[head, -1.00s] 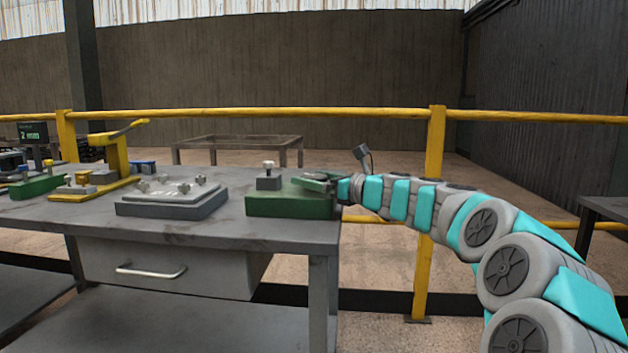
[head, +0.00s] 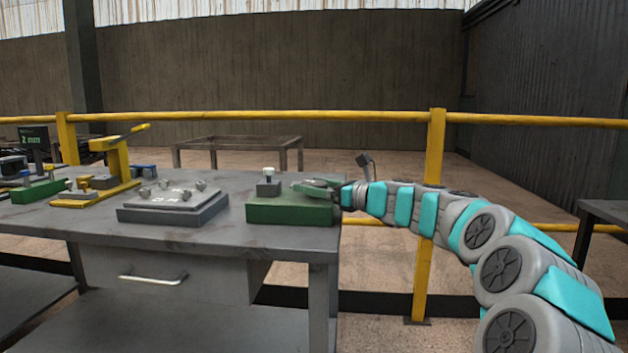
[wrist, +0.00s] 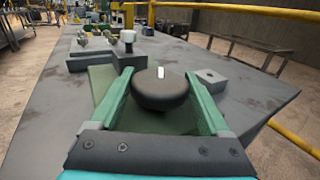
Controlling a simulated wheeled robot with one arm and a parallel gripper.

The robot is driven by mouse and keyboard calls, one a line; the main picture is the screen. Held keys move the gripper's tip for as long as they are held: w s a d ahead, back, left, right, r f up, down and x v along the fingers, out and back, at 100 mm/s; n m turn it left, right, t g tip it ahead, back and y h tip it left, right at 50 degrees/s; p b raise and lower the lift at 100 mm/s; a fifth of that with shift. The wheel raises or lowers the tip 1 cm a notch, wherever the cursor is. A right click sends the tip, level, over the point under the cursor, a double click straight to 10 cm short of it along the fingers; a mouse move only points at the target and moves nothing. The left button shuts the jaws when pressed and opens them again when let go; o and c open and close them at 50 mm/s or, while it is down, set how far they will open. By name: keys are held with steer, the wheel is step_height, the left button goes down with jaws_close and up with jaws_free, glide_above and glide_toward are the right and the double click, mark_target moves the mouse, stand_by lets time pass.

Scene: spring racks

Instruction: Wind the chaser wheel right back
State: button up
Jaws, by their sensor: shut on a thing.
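The chaser wheel is a dark round knob (wrist: 160,88) with a white mark on its top, in the middle of the wrist view. It sits on a green base (head: 290,208) at the right end of the bench in the head view. My gripper (wrist: 161,92) is shut on the wheel, with one green finger at its left side and one at its right. In the head view my gripper (head: 322,184) reaches in from the right, and the wheel is hidden there. The white mark points roughly away from my gripper.
A grey block with a white-topped post (head: 268,181) stands on the base's left part. A grey plate fixture with several knobs (head: 172,199) and a yellow lever press (head: 118,160) stand further left. A small grey block (wrist: 210,80) lies right of the wheel. A yellow rail (head: 300,116) runs behind.

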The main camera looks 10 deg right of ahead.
steer(key=shift+w+n+g+y+p, duration=0.1)
steer(key=shift+n+g+y+p, duration=0.8)
steer(key=shift+g+y+p, duration=0.15)
steer(key=shift+f+n+g+y, duration=0.1)
steer(key=shift+n+g+y, duration=0.4)
steer(key=shift+g, duration=0.15)
steer(key=shift+f+n+g+y, duration=0.1)
steer(key=shift+n+g+y, duration=0.85)
steer(key=shift+n+g, duration=0.7)
steer(key=shift+g, duration=0.75)
steer(key=shift+n+g+y, duration=0.3)
steer(key=shift+n+g, duration=0.25)
steer(key=shift+g, duration=0.15)
steer(key=o, duration=1.2)
steer(key=shift+r, duration=0.2)
